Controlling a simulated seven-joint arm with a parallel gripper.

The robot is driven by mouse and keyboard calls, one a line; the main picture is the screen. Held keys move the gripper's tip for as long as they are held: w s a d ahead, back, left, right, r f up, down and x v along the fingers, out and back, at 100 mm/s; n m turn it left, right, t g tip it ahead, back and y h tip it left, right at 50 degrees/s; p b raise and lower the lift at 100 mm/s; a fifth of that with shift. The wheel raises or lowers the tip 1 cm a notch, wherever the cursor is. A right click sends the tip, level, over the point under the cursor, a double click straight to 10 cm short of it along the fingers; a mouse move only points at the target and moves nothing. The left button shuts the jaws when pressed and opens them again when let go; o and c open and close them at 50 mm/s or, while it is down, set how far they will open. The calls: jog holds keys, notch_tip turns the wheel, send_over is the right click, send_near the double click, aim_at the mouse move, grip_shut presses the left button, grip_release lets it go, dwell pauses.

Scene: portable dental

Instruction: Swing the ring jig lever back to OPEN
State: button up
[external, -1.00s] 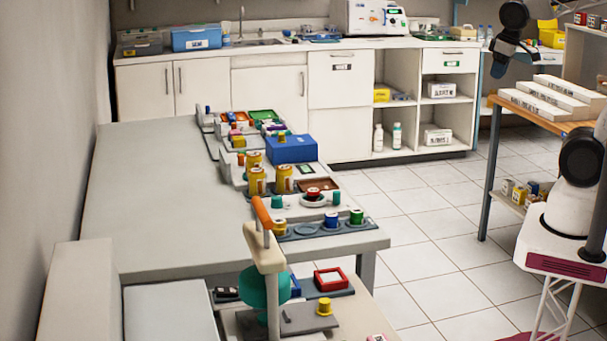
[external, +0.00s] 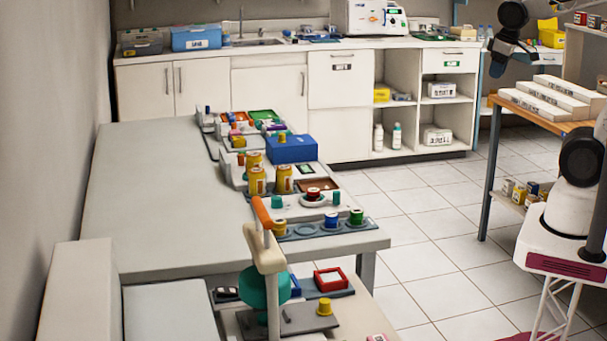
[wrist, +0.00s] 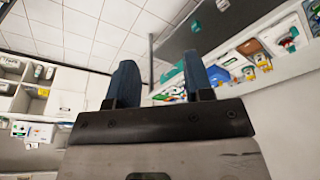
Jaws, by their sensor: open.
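An orange handle (external: 262,212) stands tilted on top of a beige post (external: 265,260) at the front of the long bench in the external view. It looks like a lever, but I cannot tell whether it is the ring jig's, and no OPEN mark is readable. A teal rounded part (external: 258,286) sits beside the post. My gripper (wrist: 159,65) shows in the wrist view with two blue fingers spread apart and nothing between them. In the external view the end of my arm is high at the upper right, far from the bench items.
The long bench (external: 150,200) carries several coloured pots, trays and a blue box (external: 292,149) along its right edge; its left side is bare. A wooden-topped shelf (external: 535,115) with white boxes stands near my arm. Open tiled floor (external: 430,210) lies between.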

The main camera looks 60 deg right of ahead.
jog(key=w+a, duration=0.8)
jog(key=w, duration=0.4)
jog(key=g, duration=0.3)
send_over(336, 192)
jog(key=shift+m, duration=0.4)
jog(key=f, duration=2)
jog(key=shift+d, duration=0.4)
jog(key=shift+a+f, duration=0.3)
jog(key=shift+f, duration=0.1)
jog(key=shift+f, duration=3.8)
